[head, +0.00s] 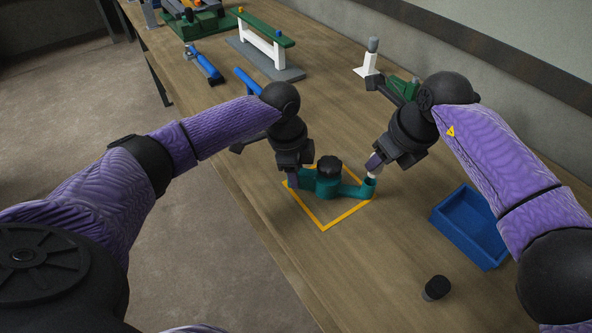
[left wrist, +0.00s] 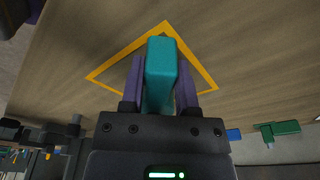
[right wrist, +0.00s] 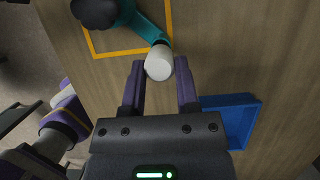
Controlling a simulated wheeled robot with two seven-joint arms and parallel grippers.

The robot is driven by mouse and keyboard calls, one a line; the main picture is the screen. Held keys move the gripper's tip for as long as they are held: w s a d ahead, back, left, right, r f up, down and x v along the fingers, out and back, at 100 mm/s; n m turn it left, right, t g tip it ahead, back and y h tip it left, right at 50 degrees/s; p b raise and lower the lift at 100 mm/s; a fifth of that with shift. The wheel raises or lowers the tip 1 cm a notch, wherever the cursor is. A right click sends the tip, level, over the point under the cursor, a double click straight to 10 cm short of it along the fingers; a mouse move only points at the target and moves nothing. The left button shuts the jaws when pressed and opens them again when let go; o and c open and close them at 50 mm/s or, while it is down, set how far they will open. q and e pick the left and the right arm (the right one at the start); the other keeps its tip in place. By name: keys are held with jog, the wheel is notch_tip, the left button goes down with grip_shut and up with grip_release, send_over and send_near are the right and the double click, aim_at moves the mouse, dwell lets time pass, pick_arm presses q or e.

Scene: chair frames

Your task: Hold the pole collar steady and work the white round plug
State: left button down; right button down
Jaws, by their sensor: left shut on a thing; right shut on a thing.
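The teal pole collar (head: 345,189) stands inside a yellow square outline on the table, with a black knob (head: 329,166) on its middle. My left gripper (head: 296,178) is shut on the collar's left end; in the left wrist view the teal bar (left wrist: 161,72) is between its fingers. The white round plug (right wrist: 159,62) is at the open end of the collar's right arm. My right gripper (right wrist: 158,75) is shut on the plug, one finger on each side. In the head view the plug (head: 372,174) is partly hidden by this gripper. How deep it sits cannot be told.
A blue tray (head: 470,228) stands to the right of the collar. A small black cylinder (head: 436,288) stands near the front right. A green-topped rack (head: 262,45), a white post (head: 370,62) and other parts are farther back.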

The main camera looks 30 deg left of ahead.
pick_arm(q)
jog(key=shift+f, duration=0.1)
pick_arm(e)
jog(key=shift+r, duration=1.15)
pick_arm(q)
jog(key=shift+c, duration=1.4)
grip_release()
pick_arm(e)
jog(key=w+d+r, duration=0.2)
jog(key=d+r, duration=0.3)
jog(key=r, duration=0.1)
jog(key=shift+w+d, duration=0.15)
jog(key=shift+d, duration=0.1)
pick_arm(q)
notch_tip(320, 180, up, 12)
jog(key=a, duration=0.1)
jog(key=shift+s+a, duration=0.3)
jog(key=shift+a, duration=0.1)
